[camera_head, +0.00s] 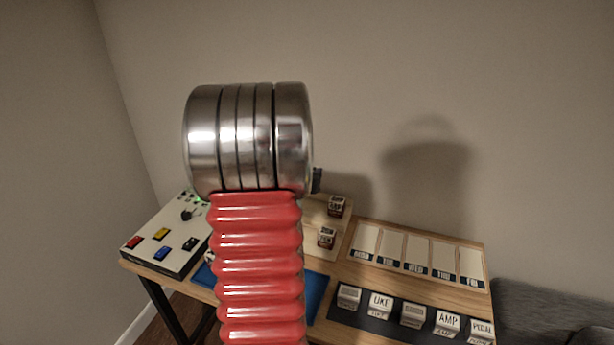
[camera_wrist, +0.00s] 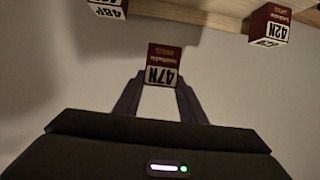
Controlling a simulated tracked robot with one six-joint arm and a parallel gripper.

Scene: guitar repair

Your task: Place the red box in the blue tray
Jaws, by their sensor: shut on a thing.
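In the wrist view, my gripper (camera_wrist: 160,85) is shut on a small dark red box (camera_wrist: 165,54) with a white label reading "47N". The box sits between the fingertips, clear of the shelf edge above it in the picture. In the head view my own arm hides the held box and most of my gripper. A flat blue area (camera_head: 316,294), which looks like the blue tray, lies on the table and is partly hidden behind my arm. Whether it has raised walls cannot be told.
Similar red-and-white boxes stand on the wooden board (camera_head: 336,206) (camera_head: 326,237); two also show in the wrist view (camera_wrist: 268,25) (camera_wrist: 108,8). A white panel with coloured buttons (camera_head: 170,238) is at left. A card rack (camera_head: 415,255) and labelled white blocks (camera_head: 413,314) are at right.

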